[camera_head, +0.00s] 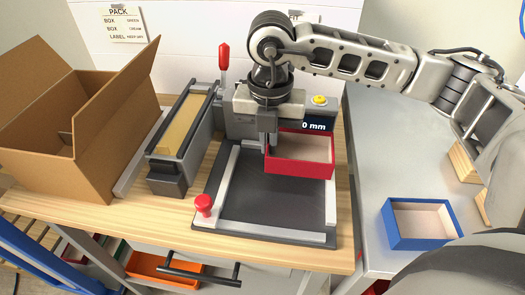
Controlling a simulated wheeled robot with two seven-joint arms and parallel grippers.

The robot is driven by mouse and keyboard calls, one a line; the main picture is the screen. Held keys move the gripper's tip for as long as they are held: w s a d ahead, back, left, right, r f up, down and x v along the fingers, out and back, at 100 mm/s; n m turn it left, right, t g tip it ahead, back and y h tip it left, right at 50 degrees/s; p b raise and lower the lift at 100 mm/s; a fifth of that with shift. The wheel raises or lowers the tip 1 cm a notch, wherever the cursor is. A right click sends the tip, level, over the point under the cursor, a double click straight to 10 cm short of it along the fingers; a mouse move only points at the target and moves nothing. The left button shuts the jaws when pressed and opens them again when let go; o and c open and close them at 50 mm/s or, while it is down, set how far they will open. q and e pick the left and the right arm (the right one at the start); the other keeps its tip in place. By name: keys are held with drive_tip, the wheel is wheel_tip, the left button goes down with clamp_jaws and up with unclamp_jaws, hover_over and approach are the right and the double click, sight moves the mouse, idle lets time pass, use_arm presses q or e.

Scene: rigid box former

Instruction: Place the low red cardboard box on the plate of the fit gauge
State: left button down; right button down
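The low red cardboard box (302,169) is open at the top with a pale inside. It is over the back right part of the dark plate (265,200) of the fit gauge. Whether its underside touches the plate cannot be told. My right gripper (269,146) points down at the box's left wall and looks shut on it, one finger hiding part of the rim. My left gripper is not in view.
A large open brown carton (90,135) stands at left, beside a narrow tray (182,122). A red lever (224,58) and a red knob (203,204) stick up at the gauge. A blue box (420,240) sits on the grey table (375,160) at right.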

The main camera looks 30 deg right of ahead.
drive_tip(key=shift+w+a+f, duration=0.2)
drive_tip(key=shift+w+f, duration=0.3)
drive_tip(key=shift+f, duration=0.1)
drive_tip(key=f, duration=0.1)
drive_tip(key=f+p, duration=0.1)
drive_tip(key=f, duration=0.1)
drive_tip(key=shift+w, duration=0.35)
drive_tip(key=shift+f, duration=0.5)
drive_tip(key=shift+a, duration=0.1)
drive_tip(key=shift+f, duration=0.15)
drive_tip(key=c, duration=1.7)
unclamp_jaws()
wheel_tip(320, 180, up, 12)
drive_tip(key=shift+r+b, duration=0.2)
drive_tip(key=shift+b, duration=0.45)
